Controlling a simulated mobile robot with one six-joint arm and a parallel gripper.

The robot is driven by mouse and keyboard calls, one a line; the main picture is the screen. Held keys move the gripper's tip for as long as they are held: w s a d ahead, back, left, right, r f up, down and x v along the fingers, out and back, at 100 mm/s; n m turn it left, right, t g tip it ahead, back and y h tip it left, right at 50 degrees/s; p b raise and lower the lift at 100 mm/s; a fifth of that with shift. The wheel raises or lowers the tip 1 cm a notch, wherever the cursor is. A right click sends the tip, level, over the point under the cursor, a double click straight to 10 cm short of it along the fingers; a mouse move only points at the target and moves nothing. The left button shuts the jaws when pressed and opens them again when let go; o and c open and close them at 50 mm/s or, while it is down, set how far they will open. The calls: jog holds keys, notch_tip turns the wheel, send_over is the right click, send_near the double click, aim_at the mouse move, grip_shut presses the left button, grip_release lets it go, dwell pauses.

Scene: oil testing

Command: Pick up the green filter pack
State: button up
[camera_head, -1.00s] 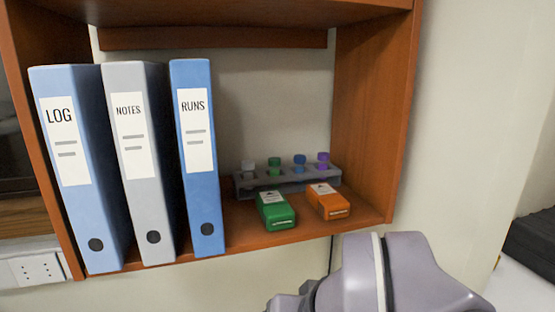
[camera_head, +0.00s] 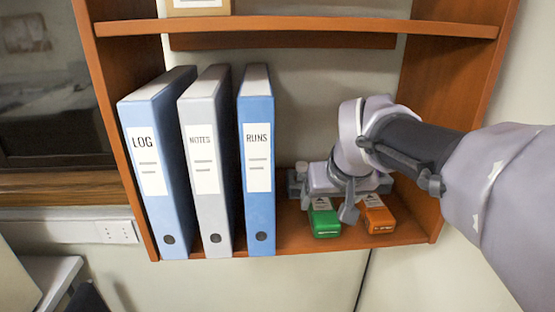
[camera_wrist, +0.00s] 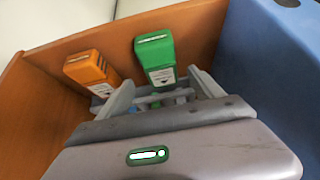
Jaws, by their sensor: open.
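The green filter pack (camera_head: 325,222) lies on the lower shelf, right of the blue RUNS binder. My gripper (camera_head: 328,208) is open over it in the head view, with a finger to each side of the pack's far part. In the wrist view the green pack (camera_wrist: 154,56) shows beyond my open fingers (camera_wrist: 161,86), its labelled end near the gap between them. I cannot tell whether the fingers touch it. My wrist hides part of the pack's far end in the head view.
An orange pack (camera_head: 378,218) lies close to the right of the green one; it also shows in the wrist view (camera_wrist: 91,68). The blue RUNS binder (camera_head: 257,170) stands to the left. A grey vial rack (camera_head: 295,184) sits behind, mostly hidden. The shelf's right wall (camera_head: 432,130) is near my arm.

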aim_at(323, 209)
jog(key=b+x, duration=0.1)
jog(key=x, duration=0.4)
jog(key=shift+s+a+f+b, duration=0.1)
jog(key=shift+f+b, duration=0.2)
jog(key=shift+b, duration=0.05)
jog(key=shift+r, duration=0.1)
jog(key=shift+c, duration=1)
jog(key=c, duration=1.4)
